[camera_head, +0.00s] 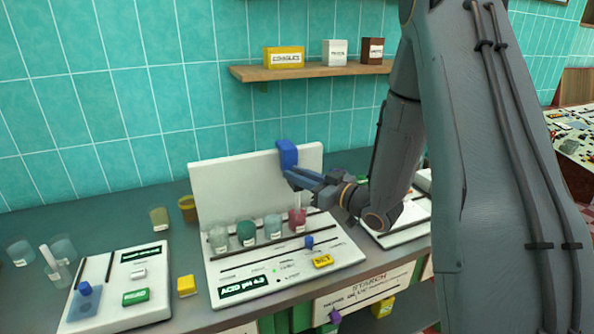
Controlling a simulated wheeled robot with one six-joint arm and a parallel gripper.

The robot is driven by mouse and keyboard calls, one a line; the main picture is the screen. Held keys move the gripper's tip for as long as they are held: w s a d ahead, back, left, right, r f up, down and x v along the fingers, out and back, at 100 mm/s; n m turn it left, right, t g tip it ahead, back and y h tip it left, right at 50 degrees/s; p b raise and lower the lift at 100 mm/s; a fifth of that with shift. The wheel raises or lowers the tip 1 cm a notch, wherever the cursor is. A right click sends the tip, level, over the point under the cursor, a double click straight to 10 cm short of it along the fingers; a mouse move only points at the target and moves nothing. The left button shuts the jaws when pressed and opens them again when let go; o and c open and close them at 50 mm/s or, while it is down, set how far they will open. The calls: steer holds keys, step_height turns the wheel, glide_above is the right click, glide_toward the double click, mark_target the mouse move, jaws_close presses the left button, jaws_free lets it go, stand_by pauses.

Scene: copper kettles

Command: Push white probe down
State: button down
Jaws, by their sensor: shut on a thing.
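The white probe (298,199) shows as a short pale upright rod below my gripper. Its lower end is at a beaker of red liquid (298,220), the rightmost in a row on the white station. My gripper (300,178) reaches in from the right and is shut on the probe's upper part, which the fingers hide. A blue block (287,153) sits at the top edge of the station's white back panel (235,185), just behind and above the fingertips. I cannot tell how deep the probe tip is.
Several other beakers stand left of the red one, including a green one (246,233). A yellow button (323,261) and a small blue knob (309,242) are on the station's front. Another white station (120,285) stands left. A shelf (310,71) with boxes hangs above.

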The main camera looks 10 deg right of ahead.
steer(key=shift+f+b, duration=0.55)
steer(key=shift+f, duration=0.85)
steer(key=c, duration=1.9)
jaws_free()
steer(key=b+v, duration=0.2)
steer(key=v, duration=0.6)
